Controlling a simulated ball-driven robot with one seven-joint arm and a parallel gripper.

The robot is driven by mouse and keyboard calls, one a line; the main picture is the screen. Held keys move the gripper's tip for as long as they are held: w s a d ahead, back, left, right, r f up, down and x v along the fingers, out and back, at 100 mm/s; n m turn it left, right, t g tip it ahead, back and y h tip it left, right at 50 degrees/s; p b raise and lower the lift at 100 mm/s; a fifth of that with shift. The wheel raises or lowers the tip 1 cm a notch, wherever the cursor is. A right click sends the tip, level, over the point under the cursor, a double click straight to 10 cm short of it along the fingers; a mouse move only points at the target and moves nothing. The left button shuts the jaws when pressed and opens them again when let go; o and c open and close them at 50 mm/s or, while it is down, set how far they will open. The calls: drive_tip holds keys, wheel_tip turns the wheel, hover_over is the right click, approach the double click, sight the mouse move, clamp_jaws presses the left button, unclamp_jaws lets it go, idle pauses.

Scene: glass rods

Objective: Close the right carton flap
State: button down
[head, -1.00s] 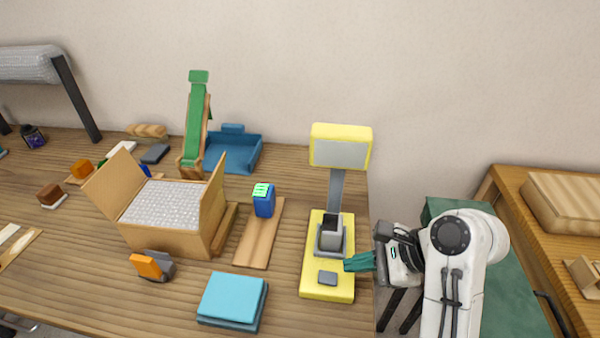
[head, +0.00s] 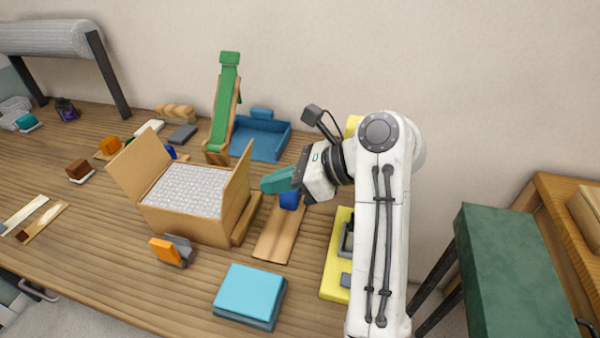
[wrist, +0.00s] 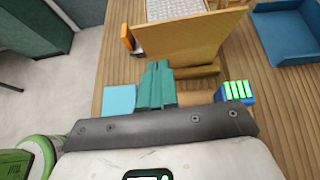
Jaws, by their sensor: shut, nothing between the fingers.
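The open carton (head: 185,218) stands on the table, filled with a white bubbly sheet. Its right flap (head: 236,180) stands up, leaning slightly outward; its left flap (head: 140,165) also stands up and leans out. My gripper (head: 268,184), with teal fingers, is shut and empty just right of the right flap, with a small gap seen between them. In the wrist view the fingers (wrist: 156,72) point at the outer face of the right flap (wrist: 190,40). Part of the blue block is hidden behind my gripper.
A blue block (head: 289,201) stands on a wooden board (head: 275,236) below my gripper. A yellow device (head: 335,275) is partly behind my arm. A light-blue stack (head: 250,293) and an orange-and-grey item (head: 168,250) lie in front. A blue tray (head: 262,140) and green slide (head: 224,105) stand behind.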

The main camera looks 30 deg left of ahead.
sight(232, 181)
drive_tip(key=shift+s+a+r, duration=0.1)
drive_tip(key=shift+s+a, duration=0.15)
drive_tip(key=shift+a, duration=0.55)
drive_tip(key=shift+s+a, duration=0.25)
drive_tip(key=shift+a, duration=0.55)
drive_tip(key=shift+s+a+r, duration=0.1)
drive_tip(key=shift+s+a, duration=0.15)
drive_tip(key=shift+a, duration=0.55)
drive_tip(key=shift+p, duration=0.35)
